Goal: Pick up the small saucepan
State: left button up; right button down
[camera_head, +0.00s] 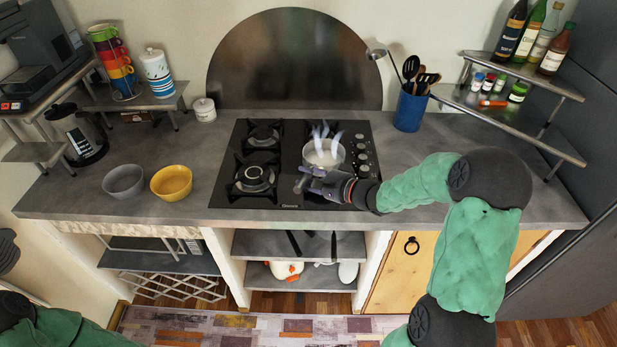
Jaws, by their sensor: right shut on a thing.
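The small saucepan (324,153) is a light metal pan at the right of the black gas hob (230,192). Pale bluish-white wisps show over its opening. My right gripper (309,179) reaches in from the right at the front of the pan. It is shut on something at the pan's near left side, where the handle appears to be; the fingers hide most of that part. I cannot tell whether the pan touches the hob. My left gripper is not in view; only part of my left arm shows at the bottom left.
A grey bowl (124,182) and a yellow bowl (172,183) stand left of the hob. A blue utensil holder (410,109) stands behind right. A shelf with bottles (528,72) is at the far right. The counter (480,195) right of my forearm is clear.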

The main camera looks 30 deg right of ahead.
notch_tip(320, 180, up, 3)
jog(key=shift+f+p, duration=0.1)
jog(key=shift+p, duration=0.55)
jog(key=s+a+r+p, duration=0.4)
jog(key=s+r, duration=0.5)
jog(key=s, duration=0.4)
jog(key=shift+r+p, duration=0.25)
jog(key=shift+p, duration=0.6)
jog(key=shift+s, duration=0.15)
